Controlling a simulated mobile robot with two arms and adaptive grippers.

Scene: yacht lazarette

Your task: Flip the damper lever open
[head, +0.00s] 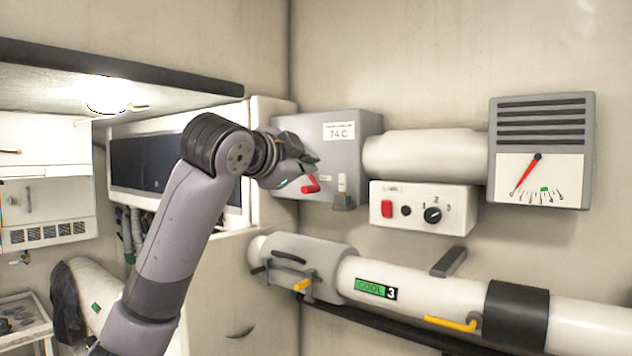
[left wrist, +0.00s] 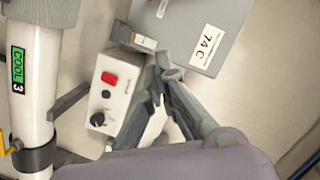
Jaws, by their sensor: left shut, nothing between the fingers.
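A red-tipped lever (head: 311,185) shows at the lower front of the grey box (head: 362,128) marked 74 C, partly behind my left gripper (head: 308,164). Two yellow-handled levers sit on the white pipe: one at the grey sleeve (head: 303,284) and one further right (head: 452,323). I cannot tell for sure which lever is the damper lever. My left gripper is shut and empty, close in front of the box. In the left wrist view its fingers (left wrist: 167,70) overlap the edge of the grey box (left wrist: 235,22); no red lever tip shows there. My right gripper is not in view.
A white switch box (head: 422,207) with a red switch and a dial hangs below the upper duct (head: 425,155). A grey gauge unit (head: 541,150) is at the right. The lower pipe (head: 400,290) carries a green COOL 3 label. A lit shelf overhangs at left.

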